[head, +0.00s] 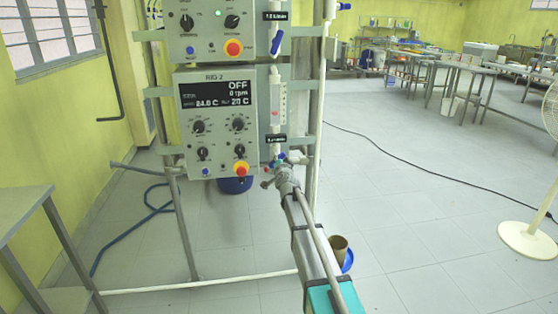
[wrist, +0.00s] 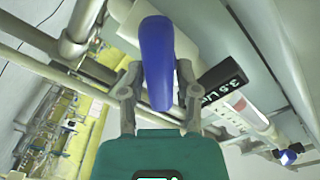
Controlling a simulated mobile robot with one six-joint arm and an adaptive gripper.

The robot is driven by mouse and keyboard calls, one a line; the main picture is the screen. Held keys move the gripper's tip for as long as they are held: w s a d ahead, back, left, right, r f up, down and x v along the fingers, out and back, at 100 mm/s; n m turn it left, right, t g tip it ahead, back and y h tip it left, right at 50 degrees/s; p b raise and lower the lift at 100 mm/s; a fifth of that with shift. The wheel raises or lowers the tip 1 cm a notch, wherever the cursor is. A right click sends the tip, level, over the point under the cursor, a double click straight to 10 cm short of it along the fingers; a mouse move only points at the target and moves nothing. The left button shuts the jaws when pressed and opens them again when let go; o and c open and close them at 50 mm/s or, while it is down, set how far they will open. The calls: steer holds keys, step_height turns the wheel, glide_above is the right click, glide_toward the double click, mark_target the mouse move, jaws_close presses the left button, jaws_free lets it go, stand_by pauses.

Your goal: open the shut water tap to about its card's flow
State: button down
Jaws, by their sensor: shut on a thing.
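The blue tap handle (wrist: 157,55) stands between the two fingers of my gripper (wrist: 158,78) in the wrist view, and the fingers are shut on it. A black card (wrist: 223,84) beside the tap reads 3.5 L/, the rest cut off by the angle. It also shows in the head view (head: 275,139), too small to read surely. A clear flow meter (head: 277,103) stands above the card; its float level cannot be told.
The RIG 2 control box (head: 217,120) shows OFF and 0 rpm, left of the flow meter. Another blue tap handle (head: 277,42) hangs higher on the frame. A white fan (head: 530,238) is at right. Open floor lies between.

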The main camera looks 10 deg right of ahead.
steer(key=shift+n, duration=0.4)
steer(key=shift+c, duration=2.4)
jaws_free()
steer(key=s, duration=1.2)
